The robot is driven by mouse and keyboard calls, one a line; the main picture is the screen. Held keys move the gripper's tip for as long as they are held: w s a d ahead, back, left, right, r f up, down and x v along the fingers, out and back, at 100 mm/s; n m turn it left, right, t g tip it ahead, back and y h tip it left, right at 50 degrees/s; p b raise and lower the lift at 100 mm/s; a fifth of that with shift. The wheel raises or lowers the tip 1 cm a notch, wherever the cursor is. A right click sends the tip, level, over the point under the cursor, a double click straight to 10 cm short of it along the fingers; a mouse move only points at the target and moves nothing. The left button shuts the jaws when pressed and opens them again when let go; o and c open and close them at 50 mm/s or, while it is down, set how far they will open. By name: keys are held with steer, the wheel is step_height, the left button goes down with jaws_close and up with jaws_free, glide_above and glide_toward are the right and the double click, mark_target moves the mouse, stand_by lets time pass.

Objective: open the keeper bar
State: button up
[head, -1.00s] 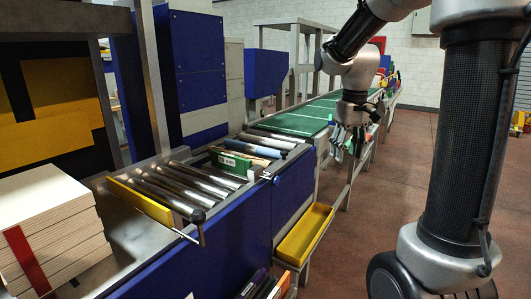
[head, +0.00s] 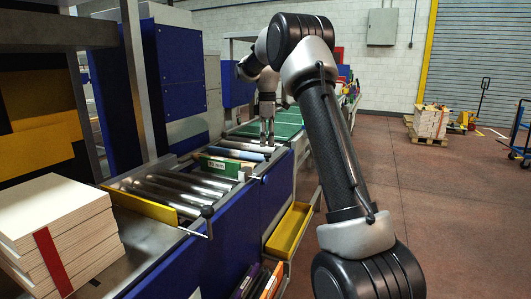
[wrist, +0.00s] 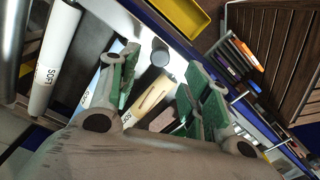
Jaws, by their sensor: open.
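My gripper (head: 267,132) is open and points down over the conveyor's near side, past the green block. In the wrist view its green-padded fingers (wrist: 164,88) stand apart. A cream piece with a dark slot (wrist: 153,98) and a dark round end (wrist: 162,54) show between and beyond them. I see no clear contact. A thin metal bar with a dark knob (head: 208,213) stands at the front corner of the roller bed and may be the keeper bar; I cannot tell for certain. A smaller handle (head: 263,179) sticks out farther along the front edge.
A yellow end plate (head: 140,205) closes the near end. A yellow tray (head: 289,231) hangs below. A white stack (head: 60,225) stands left.

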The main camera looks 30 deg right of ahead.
mark_target(268, 154)
step_height(268, 154, down, 5)
steer(key=shift+d+f, duration=0.1)
steer(key=shift+f, duration=0.1)
steer(key=c, duration=1.1)
